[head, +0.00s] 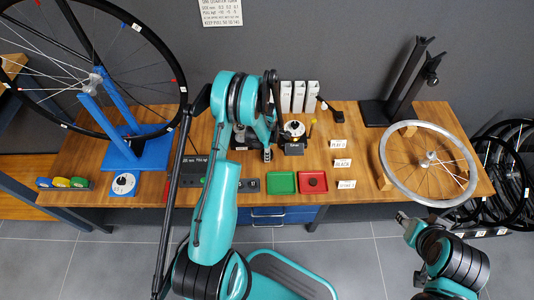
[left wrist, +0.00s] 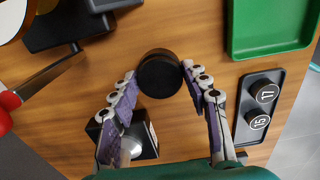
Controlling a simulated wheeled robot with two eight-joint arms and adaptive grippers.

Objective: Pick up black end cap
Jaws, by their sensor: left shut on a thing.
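A round black end cap (left wrist: 160,75) sits between the fingertips of my left gripper (left wrist: 158,78) in the left wrist view. The fingers are shut on its sides, and its flat top faces the camera. Whether it still touches the wood I cannot tell. In the head view my left gripper (head: 267,153) points down over the middle of the bench, and the cap cannot be made out there. My right gripper (head: 403,219) is off the bench's front edge at the lower right. Its fingers are too small to read.
A green tray (left wrist: 234,45) and a black holder with caps marked 15 and 17 (left wrist: 241,130) lie close by on the right. A black block (left wrist: 148,150) is beside the left finger. A red tray (head: 313,191), wheel stand (head: 135,155) and silver rim (head: 386,170) share the bench (head: 350,115).

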